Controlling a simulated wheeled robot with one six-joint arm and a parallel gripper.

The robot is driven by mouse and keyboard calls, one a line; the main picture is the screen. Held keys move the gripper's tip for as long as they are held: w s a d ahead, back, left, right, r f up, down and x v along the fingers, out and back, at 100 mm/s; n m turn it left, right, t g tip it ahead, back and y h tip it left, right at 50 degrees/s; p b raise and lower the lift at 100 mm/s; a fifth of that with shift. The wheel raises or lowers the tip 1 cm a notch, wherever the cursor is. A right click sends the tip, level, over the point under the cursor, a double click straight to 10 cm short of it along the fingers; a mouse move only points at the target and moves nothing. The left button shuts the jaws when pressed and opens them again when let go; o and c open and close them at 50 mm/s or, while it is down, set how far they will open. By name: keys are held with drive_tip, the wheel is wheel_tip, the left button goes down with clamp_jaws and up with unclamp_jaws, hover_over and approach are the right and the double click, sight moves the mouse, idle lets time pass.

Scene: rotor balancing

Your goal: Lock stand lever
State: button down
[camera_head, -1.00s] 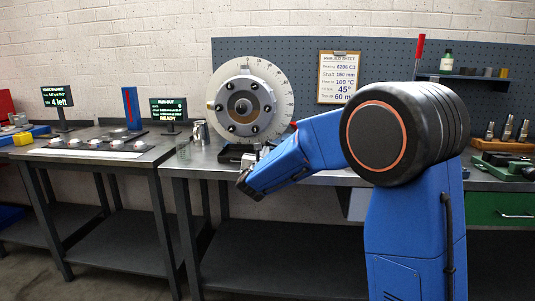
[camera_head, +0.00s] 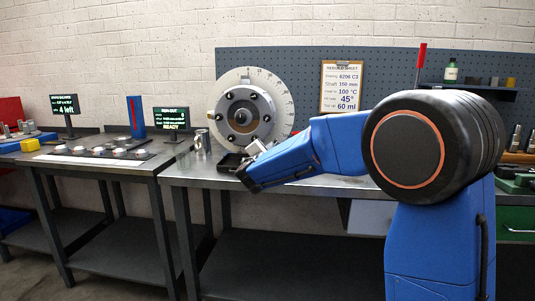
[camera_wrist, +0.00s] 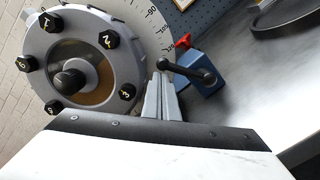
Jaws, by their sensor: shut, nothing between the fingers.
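The stand lever (camera_wrist: 188,71) is a black bar with a ball knob at its left end, on a blue block (camera_wrist: 207,78) with a small red pointer (camera_wrist: 184,41). It shows in the wrist view, right of the numbered rotor (camera_wrist: 75,60), and is hidden or too small to tell in the head view. My gripper (camera_wrist: 161,78) is shut and empty, its fingertips close to the ball knob. I cannot tell whether they touch it. In the head view the gripper (camera_head: 256,147) is just below and right of the rotor (camera_head: 241,118) and its graduated disc.
A dark tray (camera_head: 230,162) and a metal cup (camera_head: 203,140) stand on the bench near the rotor. A green-lettered READY screen (camera_head: 170,119) stands to the left. A clipboard sheet (camera_head: 342,87) hangs on the pegboard behind. A round dark dish edge (camera_wrist: 290,22) shows at upper right.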

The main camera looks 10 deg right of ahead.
drive_tip(key=shift+s+d+r+m, duration=0.2)
drive_tip(key=shift+d+r+m, duration=0.15)
drive_tip(key=shift+d+m, duration=0.35)
drive_tip(key=shift+s+d+r+m, duration=0.2)
drive_tip(key=shift+d+r+m, duration=0.25)
drive_tip(key=shift+m, duration=0.45)
drive_tip(key=shift+s+d+r+m, duration=0.2)
drive_tip(key=shift+d+r+m, duration=0.1)
drive_tip(key=shift+d+m, duration=0.4)
